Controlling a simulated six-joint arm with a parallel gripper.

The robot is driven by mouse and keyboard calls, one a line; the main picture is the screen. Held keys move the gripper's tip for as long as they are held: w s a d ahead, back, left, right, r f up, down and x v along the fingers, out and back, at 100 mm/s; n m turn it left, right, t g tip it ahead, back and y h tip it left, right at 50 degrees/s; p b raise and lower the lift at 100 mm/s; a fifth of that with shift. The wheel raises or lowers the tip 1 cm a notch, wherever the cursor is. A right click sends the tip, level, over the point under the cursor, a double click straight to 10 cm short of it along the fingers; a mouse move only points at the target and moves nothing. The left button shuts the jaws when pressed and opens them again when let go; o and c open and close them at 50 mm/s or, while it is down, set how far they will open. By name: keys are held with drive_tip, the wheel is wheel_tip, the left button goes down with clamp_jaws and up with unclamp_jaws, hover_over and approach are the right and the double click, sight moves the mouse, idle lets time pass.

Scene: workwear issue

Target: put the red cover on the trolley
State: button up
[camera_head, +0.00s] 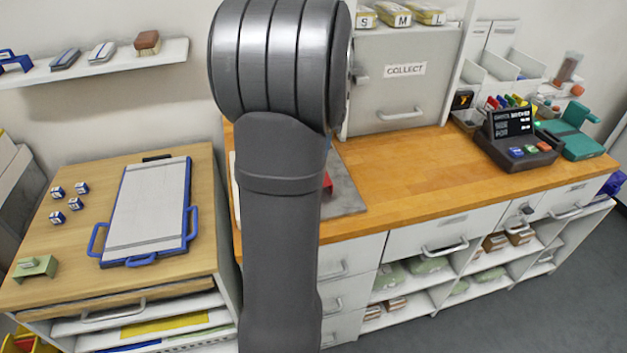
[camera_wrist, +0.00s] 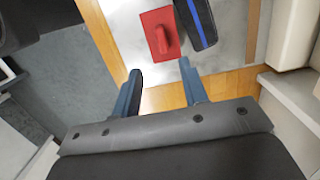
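The red cover (camera_wrist: 153,38), a flat red plate with a raised handle, lies on a grey metal sheet (camera_wrist: 130,14) in the wrist view. In the head view only a sliver of red (camera_head: 328,184) shows beside my arm. My gripper (camera_wrist: 159,70) is open and empty, its two blue fingers apart, on the near side of the cover in the wrist picture. The gripper is hidden behind my arm in the head view. A wood-topped unit (camera_head: 198,240) with a drawer and shelves stands at left; I cannot tell whether it is the trolley.
A dark piece with a blue stripe (camera_wrist: 196,18) lies right of the cover. A blue-handled board (camera_head: 147,215) and several small cubes lie on the left unit. The counter's middle is clear; a terminal (camera_head: 515,140) stands right.

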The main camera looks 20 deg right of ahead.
drive_tip(key=f, duration=0.4)
drive_tip(key=shift+a, duration=0.25)
drive_tip(key=f, duration=0.2)
drive_tip(key=a+f, duration=0.1)
drive_tip(key=f, duration=0.2)
drive_tip(key=shift+w, duration=0.2)
drive_tip(key=shift+c, duration=0.2)
clamp_jaws()
